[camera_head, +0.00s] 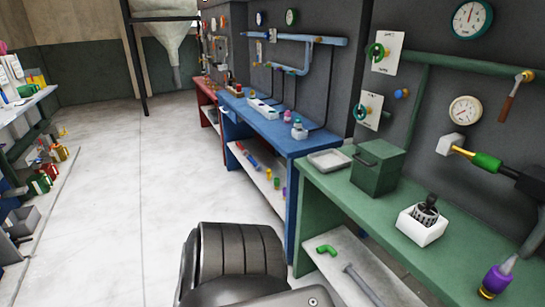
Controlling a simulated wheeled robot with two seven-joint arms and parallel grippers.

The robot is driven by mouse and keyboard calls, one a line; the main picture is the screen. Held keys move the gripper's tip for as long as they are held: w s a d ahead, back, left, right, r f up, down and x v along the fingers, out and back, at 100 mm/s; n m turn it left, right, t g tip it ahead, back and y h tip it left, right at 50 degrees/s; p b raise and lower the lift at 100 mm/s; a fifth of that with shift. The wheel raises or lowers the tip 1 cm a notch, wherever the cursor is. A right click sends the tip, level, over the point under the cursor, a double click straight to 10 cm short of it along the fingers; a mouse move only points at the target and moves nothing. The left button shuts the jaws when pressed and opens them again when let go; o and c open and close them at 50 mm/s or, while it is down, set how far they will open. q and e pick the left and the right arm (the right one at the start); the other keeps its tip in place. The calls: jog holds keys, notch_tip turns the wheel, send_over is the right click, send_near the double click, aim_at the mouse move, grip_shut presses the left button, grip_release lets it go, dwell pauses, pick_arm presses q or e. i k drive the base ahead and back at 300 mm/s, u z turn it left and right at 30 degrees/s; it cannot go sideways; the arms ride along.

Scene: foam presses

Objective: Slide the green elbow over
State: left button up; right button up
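The green elbow (326,249) is a small bent pipe piece. It lies on the pale lower shelf (345,268) of the green workbench (325,190), near the shelf's left end. A dark ribbed part of my own arm shows at the bottom centre, left of the shelf. Neither of my grippers is in view, so I cannot see whether either holds anything.
A grey rod (362,284) lies right of the elbow. On the bench top are a green box (377,170), a grey tray (328,160), a white holder (421,228) and a purple bottle (496,280). A blue workbench (285,140) stands behind. The floor (130,190) at left is clear.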

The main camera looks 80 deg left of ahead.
aim_at(325, 247)
jog(key=z, duration=1.8)
jog(key=k, duration=2.5)
jog(key=u, duration=1.55)
